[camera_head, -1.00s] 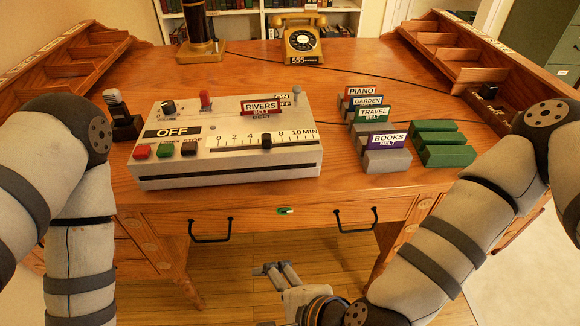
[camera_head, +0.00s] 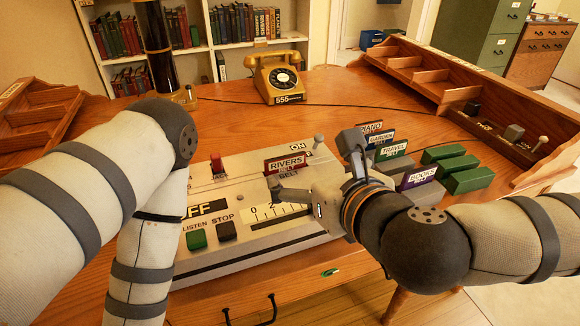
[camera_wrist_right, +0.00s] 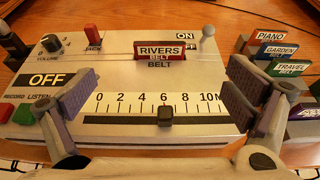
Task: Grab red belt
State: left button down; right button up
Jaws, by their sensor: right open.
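The red belt (camera_head: 286,165), labelled RIVERS BELT, stands upright in a slot on top of the grey machine (camera_head: 245,210). In the wrist view the red belt (camera_wrist_right: 160,54) is centred beyond the fingers. My right gripper (camera_head: 318,168) is open and empty above the machine's front right part. Its two fingers (camera_wrist_right: 160,103) are spread wide, with the slider scale showing between them, and they appear apart from the belt. My left arm crosses the left side of the head view; its gripper is out of frame.
Blue, green and purple belt cards (camera_head: 393,150) stand in a row right of the machine, beside green blocks (camera_head: 468,180). A small lever (camera_head: 318,139) and a red jack (camera_head: 217,163) rise near the red belt. A yellow telephone (camera_head: 280,80) stands behind on open desk.

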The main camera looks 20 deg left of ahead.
aim_at(286, 158)
jog(key=x, duration=0.7)
jog(key=f+b+x, duration=0.1)
jog(key=x, duration=0.2)
jog(key=shift+w+f, duration=0.15)
jog(key=shift+w+a, duration=0.35)
jog(key=shift+w, duration=0.05)
pick_arm(q)
jog(key=shift+s+d+f+g, duration=0.15)
jog(key=shift+s+f+g, duration=0.25)
jog(key=shift+s+f, duration=0.5)
pick_arm(e)
jog(key=c, duration=1.1)
